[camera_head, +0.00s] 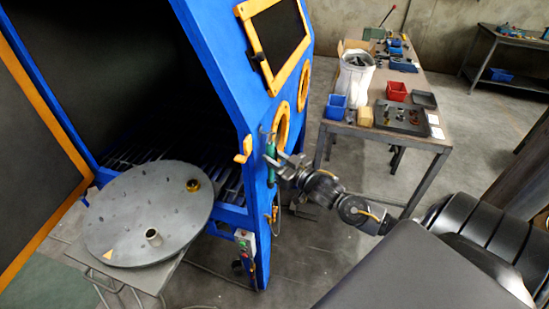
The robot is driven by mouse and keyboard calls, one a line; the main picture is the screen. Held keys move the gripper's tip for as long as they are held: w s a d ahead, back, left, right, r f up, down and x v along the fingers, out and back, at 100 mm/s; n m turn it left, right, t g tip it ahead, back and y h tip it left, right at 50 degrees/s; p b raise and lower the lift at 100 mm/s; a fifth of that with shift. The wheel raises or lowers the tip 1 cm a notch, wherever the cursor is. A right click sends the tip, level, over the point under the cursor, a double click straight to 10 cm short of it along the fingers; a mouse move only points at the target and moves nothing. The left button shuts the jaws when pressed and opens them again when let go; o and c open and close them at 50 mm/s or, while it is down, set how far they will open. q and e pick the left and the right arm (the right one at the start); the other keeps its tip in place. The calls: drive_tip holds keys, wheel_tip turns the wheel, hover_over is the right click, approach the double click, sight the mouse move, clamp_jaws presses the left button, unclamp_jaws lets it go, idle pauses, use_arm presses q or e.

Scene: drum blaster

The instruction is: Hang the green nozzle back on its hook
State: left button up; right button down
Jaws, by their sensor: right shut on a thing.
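The green nozzle (270,150) is upright against the blue post at the right front of the blast cabinet (228,85). My right gripper (277,163) is shut on it, with the arm coming in from the right. The hook cannot be made out clearly; the gripper and nozzle cover that part of the post. I cannot tell whether the nozzle touches the hook. My left gripper is not in the view.
A round grey turntable (125,225) with small parts stands out in front of the cabinet on the left. An orange handle (243,149) sticks out beside the nozzle. A workbench (430,138) with bins stands behind right. A control box (245,243) sits low on the post.

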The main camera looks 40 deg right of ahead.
idle(0.3)
drive_tip(key=c, duration=1.1)
unclamp_jaws()
drive_tip(key=shift+s, duration=0.1)
drive_tip(key=s+d+b, duration=0.1)
drive_tip(key=s+b, duration=0.2)
drive_tip(key=s, duration=0.7)
drive_tip(key=shift+s+d, duration=0.25)
drive_tip(key=shift+s, duration=0.05)
